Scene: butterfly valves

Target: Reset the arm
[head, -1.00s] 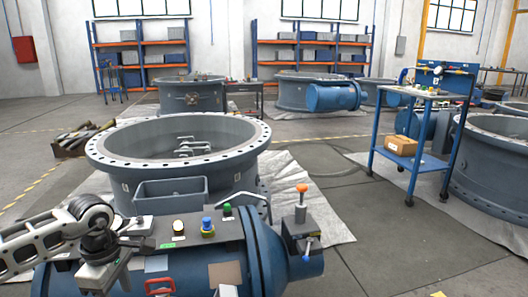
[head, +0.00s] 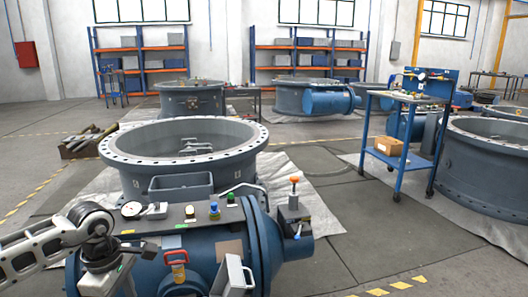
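My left arm comes in from the left edge, and its gripper (head: 104,284) points down at the lower left, in front of the left end of a blue valve actuator (head: 205,255). The gripper's fingertips are cut off or hidden, so its opening does not show. I cannot tell whether it touches the actuator. My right arm and gripper are not in view.
A large flanged valve ring (head: 185,165) stands behind the actuator on a pale sheet. A blue cart (head: 402,152) with a cardboard box (head: 389,146) stands at right, near another ring (head: 492,170). Shelves line the back wall. Floor at lower right is clear.

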